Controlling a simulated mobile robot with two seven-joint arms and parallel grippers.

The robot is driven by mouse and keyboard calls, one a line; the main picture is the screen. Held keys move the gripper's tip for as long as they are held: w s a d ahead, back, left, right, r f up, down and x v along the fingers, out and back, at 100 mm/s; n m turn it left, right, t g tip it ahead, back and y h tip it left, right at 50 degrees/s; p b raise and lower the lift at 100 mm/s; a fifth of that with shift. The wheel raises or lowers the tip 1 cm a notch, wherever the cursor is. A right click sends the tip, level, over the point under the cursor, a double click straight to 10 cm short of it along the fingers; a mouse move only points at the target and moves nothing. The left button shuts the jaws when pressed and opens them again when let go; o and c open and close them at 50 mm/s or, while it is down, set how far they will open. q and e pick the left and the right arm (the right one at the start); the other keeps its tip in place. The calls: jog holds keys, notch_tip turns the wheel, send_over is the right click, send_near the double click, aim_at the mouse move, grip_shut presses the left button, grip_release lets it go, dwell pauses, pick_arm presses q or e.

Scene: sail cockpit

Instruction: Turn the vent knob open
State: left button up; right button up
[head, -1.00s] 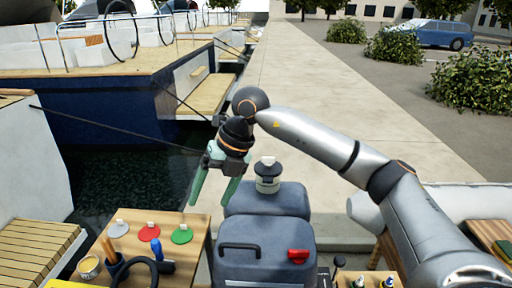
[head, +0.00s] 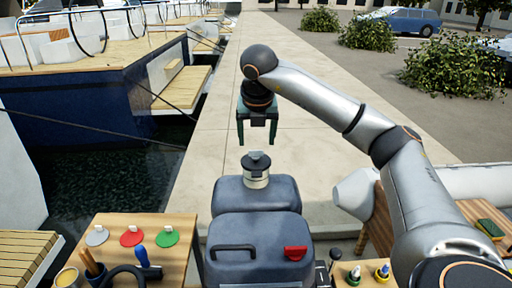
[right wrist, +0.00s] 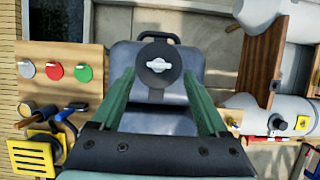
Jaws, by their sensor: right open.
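The knob on the blue-grey tank (head: 257,200) has a dark round top (head: 257,161) over a pale collar. In the right wrist view it is a dark disc with a white winged handle (right wrist: 158,65), lying roughly crosswise. My right gripper (head: 257,142) has green fingers, is open and points down above the knob, apart from it. In the right wrist view the knob shows between and beyond the open fingers (right wrist: 158,88), with nothing held. My left gripper is in neither view.
A wooden table (head: 112,223) at the left holds grey, red (head: 131,236) and green discs, plus tools. The front of the tank has a black handle (head: 232,248) and red cap (head: 295,253). Small bottles (head: 382,271) stand at the lower right. Water and boats lie left.

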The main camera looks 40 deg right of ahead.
aim_at(256, 157)
jog(key=shift+x, duration=2.1)
jog(key=shift+c, duration=0.3)
grip_shut()
